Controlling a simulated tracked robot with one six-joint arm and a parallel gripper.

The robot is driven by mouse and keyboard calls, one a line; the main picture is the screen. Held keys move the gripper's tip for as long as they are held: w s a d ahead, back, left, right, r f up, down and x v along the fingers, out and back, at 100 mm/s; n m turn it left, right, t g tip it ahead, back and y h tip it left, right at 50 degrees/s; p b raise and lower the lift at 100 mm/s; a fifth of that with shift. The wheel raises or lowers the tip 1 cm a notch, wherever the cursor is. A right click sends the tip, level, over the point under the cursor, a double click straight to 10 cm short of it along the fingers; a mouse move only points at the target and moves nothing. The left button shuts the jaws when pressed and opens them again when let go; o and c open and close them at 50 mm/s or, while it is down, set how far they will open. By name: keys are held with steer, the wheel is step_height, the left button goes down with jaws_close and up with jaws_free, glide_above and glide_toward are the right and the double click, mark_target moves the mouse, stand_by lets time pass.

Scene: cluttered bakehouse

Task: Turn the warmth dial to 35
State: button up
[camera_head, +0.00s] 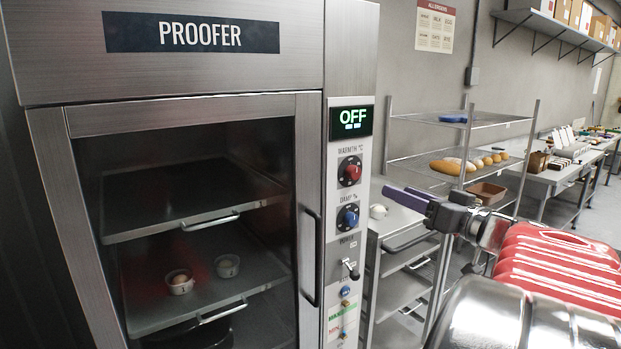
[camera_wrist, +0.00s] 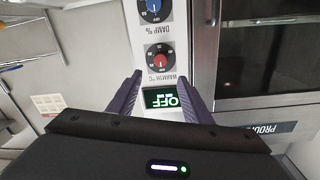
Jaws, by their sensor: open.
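The warmth dial (camera_head: 352,172) is a red knob on a dark plate on the proofer's control strip, under the label "WARMTH °C". It also shows upside down in the wrist view (camera_wrist: 160,60), just beyond my fingertips and between them. I cannot read its setting. The display (camera_head: 351,119) above it reads "OFF". My gripper (camera_head: 397,192) has purple fingers pointing left towards the panel. In the wrist view (camera_wrist: 163,75) the fingers are spread apart with nothing between them, apart from the dial.
The blue damp dial (camera_head: 350,218) sits just below the warmth dial. Lower down are a power lever (camera_head: 350,270) and small buttons (camera_head: 345,291). The proofer door handle (camera_head: 311,257) stands out to the left. A wire rack (camera_head: 400,160) with bread stands to the right.

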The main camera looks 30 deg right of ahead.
mark_target(356, 175)
steer(key=shift+w, duration=0.1)
steer(key=w, duration=1.3)
steer(key=shift+w, duration=0.35)
steer(key=shift+c, duration=0.2)
